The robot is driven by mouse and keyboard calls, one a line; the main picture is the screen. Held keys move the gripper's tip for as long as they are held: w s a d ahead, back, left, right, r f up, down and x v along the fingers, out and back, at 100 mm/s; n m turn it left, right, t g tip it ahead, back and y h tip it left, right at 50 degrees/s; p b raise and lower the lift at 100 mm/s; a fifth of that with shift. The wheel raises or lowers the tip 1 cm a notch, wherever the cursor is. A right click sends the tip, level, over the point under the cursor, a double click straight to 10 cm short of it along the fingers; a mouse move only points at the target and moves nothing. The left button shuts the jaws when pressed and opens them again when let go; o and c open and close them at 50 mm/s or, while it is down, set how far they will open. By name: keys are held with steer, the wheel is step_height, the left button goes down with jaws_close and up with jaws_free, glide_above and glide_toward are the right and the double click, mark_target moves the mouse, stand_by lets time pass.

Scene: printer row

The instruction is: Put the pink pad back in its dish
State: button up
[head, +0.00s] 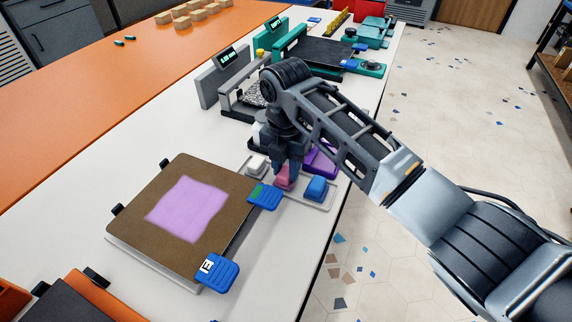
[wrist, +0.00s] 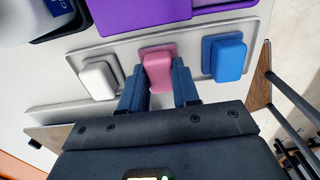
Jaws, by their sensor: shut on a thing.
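The pink pad (head: 284,183) is a small rounded block over the pale grey tray (head: 325,207), between a white pad (head: 256,166) and a blue pad (head: 316,187). My gripper (head: 287,168) points down from above, its blue fingers shut on the pink pad's sides. In the wrist view the pad (wrist: 158,68) sits between the two fingertips. A darker pink edge, apparently its dish (wrist: 146,49), shows behind the pad. I cannot tell whether the pad touches the bottom of the dish. The fingers and wrist hide part of it.
A brown plate (head: 155,223) with a lilac square and blue tabs lies left of the tray. A purple object (head: 323,158) is close behind the tray. Grey and green machines (head: 290,45) stand farther back. The bench's right edge is near the tray.

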mark_target(286, 170)
steer(key=o, duration=1)
steer(key=shift+f, duration=0.1)
step_height(286, 170, up, 12)
steer(key=shift+r+b, duration=0.15)
steer(key=shift+b, duration=0.25)
